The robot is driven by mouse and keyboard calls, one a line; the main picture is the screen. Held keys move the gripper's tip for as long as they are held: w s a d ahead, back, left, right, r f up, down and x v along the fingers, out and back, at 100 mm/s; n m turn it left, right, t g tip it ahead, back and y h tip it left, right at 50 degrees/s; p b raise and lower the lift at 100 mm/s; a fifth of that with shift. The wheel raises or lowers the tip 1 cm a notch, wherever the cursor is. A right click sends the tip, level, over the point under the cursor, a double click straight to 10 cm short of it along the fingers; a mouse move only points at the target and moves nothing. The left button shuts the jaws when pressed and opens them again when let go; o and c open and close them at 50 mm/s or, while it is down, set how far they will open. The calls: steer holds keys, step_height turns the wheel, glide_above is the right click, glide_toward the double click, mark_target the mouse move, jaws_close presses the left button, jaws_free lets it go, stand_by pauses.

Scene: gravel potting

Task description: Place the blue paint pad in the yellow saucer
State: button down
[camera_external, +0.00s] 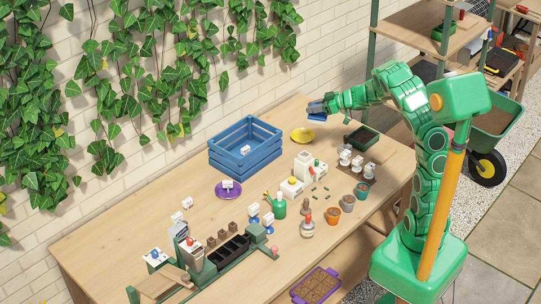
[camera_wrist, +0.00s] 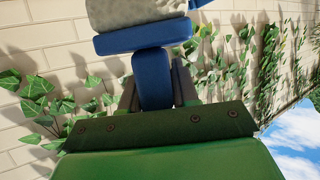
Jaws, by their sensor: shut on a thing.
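My gripper (camera_external: 318,108) is in the air above the table's far side, just right of the yellow saucer in the external view. In the wrist view its dark fingers (camera_wrist: 155,92) are shut on the blue handle of the blue paint pad (camera_wrist: 143,38). The pad has a blue plate and a pale grey, speckled face turned away from the gripper. It shows small and blue at my gripper in the external view (camera_external: 316,119). The yellow saucer (camera_external: 302,135) lies on the table, a little below and left of the gripper in the picture, and looks empty.
A blue slatted crate (camera_external: 245,147) stands left of the saucer. A dark green tray (camera_external: 361,138) is at right. A purple saucer (camera_external: 228,190), white blocks (camera_external: 292,187) and small pots (camera_external: 347,203) stand nearer the front. Bare table (camera_external: 150,215) lies at left.

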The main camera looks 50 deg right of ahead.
steer(key=s+d+m+h, duration=0.1)
steer(key=s+d+h, duration=0.1)
steer(key=d, duration=0.4)
steer(key=shift+t, duration=0.4)
steer(key=shift+w+d+f, duration=0.55)
steer(key=shift+w+f, duration=1.75)
steer(key=shift+f, duration=0.75)
steer(key=shift+w+d+f, duration=0.55)
steer(key=shift+w+f, duration=1.75)
steer(key=shift+f, duration=0.8)
steer(key=shift+w+d+f, duration=0.55)
steer(key=shift+w+f, duration=1.75)
steer(key=shift+f, duration=0.75)
steer(key=shift+f, duration=0.3)
steer(key=c, duration=0.8)
jaws_free()
steer(key=shift+c, duration=0.2)
